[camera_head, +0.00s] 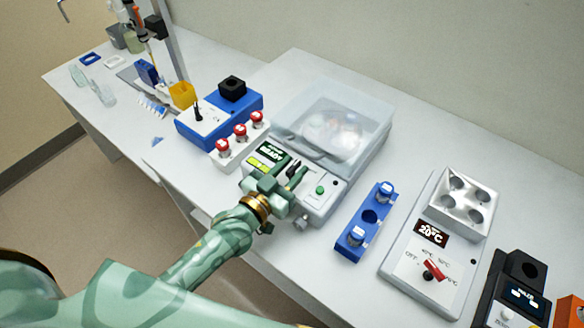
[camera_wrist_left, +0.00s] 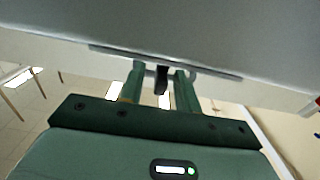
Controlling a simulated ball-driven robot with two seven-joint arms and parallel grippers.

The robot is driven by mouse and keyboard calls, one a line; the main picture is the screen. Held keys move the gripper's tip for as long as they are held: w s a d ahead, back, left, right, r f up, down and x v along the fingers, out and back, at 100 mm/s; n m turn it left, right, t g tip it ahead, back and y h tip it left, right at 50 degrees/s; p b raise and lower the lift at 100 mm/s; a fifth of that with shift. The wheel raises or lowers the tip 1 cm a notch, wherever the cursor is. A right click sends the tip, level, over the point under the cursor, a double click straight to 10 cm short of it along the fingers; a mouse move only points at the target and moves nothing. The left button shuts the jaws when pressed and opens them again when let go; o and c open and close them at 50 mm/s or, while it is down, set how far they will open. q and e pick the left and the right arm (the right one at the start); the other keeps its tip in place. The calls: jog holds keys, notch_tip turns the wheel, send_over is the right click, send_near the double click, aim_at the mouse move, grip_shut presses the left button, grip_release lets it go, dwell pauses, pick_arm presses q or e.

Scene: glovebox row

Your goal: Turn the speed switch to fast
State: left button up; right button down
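The pale grey machine (camera_head: 318,204) with a clear lid (camera_head: 335,115) stands on the bench. Its sloped front panel has a lit display (camera_head: 268,155), a green button (camera_head: 320,190) and a black switch lever (camera_head: 291,167), which I take to be the speed switch. My left gripper (camera_head: 281,172) is at this panel and hides much of the switch and its labels, so its setting cannot be read. In the left wrist view, the black lever (camera_wrist_left: 162,77) stands between the two fingers of my left gripper (camera_wrist_left: 160,84), with a gap on each side. My right gripper is not in view.
A blue block (camera_head: 221,105) and a rack of red-capped vials (camera_head: 240,139) stand left of the machine. A blue tube holder (camera_head: 367,224) and a heater with a red knob (camera_head: 433,270) stand to its right. The bench's front edge runs below my left arm.

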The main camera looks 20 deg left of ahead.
pick_arm(q)
jog(key=shift+w, duration=0.2)
jog(key=shift+c, duration=0.3)
grip_shut()
